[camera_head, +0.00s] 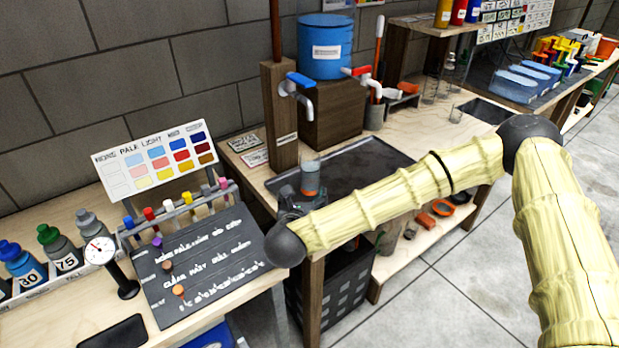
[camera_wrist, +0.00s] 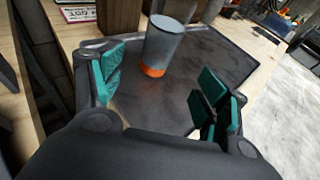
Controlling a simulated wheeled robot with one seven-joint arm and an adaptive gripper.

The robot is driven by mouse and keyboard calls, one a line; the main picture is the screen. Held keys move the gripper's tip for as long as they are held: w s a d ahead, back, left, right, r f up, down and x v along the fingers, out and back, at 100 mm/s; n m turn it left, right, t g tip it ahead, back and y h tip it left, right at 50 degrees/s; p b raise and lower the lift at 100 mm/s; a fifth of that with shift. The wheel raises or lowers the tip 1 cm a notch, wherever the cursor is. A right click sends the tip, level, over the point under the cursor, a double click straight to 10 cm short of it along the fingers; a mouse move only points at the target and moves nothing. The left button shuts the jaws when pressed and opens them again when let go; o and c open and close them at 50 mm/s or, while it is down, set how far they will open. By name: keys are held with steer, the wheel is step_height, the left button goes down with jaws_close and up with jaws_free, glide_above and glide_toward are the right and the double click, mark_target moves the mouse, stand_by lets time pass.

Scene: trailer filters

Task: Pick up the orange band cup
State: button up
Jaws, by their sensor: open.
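The orange band cup (camera_wrist: 162,45) is a grey, see-through cup with an orange band near its base. It stands upright on a dark tray (camera_wrist: 222,60). In the wrist view it is beyond my gripper (camera_wrist: 160,95), nearer the left finger's side, and the teal finger pads are apart with nothing between them. In the head view the cup (camera_head: 310,178) stands just behind my gripper (camera_head: 292,195), whose fingers are small and partly hidden there. The cup's lower part is partly hidden in that view.
A blue bucket (camera_head: 327,50) stands on a box. A sloped dark board (camera_head: 200,265) with coloured pegs lies left.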

mark_target(309, 181)
steer(key=p+x, duration=0.1)
steer(key=x, duration=0.4)
steer(key=shift+w+d, duration=0.2)
steer(key=shift+w, duration=0.2)
steer(key=shift+r+p+x, duration=0.2)
steer(key=shift+p+x, duration=0.95)
steer(key=shift+x, duration=1.5)
steer(key=shift+w+a+f, duration=0.1)
steer(key=shift+w+f, duration=0.1)
steer(key=shift+w, duration=0.2)
steer(key=c, duration=1.2)
steer(key=shift+c, duration=0.9)
steer(key=shift+r, duration=0.2)
